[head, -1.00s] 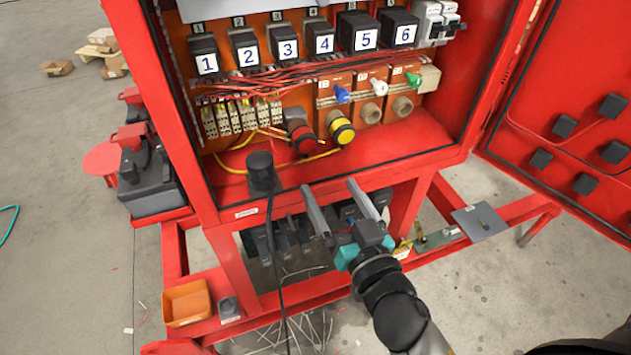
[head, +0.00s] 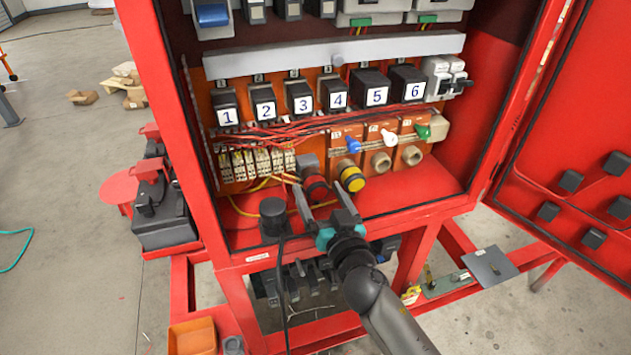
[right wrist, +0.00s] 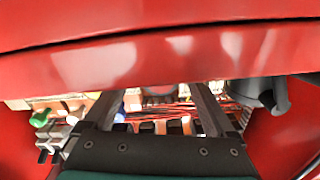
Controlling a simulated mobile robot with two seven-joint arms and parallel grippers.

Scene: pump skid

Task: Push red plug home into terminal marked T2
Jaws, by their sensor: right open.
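A red round piece with a dark body (head: 316,188) sits low inside the red cabinet, left of a yellow round piece (head: 352,179). I cannot tell whether it is the red plug. Three orange terminal blocks with blue (head: 353,146), white (head: 389,137) and green (head: 424,132) pieces stand above round beige sockets. Their labels are too small to read surely; the middle one has the white piece. My right gripper (head: 320,193) is open with nothing between its fingers, which point into the cabinet opening just in front of the red piece. In the right wrist view its fingers (right wrist: 152,98) are spread.
A black cylinder (head: 272,215) with a hanging cable stands at the cabinet's front lip, left of my right gripper. The red lip crosses the right wrist view. Red wires run under numbered black blocks. The open door (head: 570,110) stands right. An orange bin (head: 192,337) is below.

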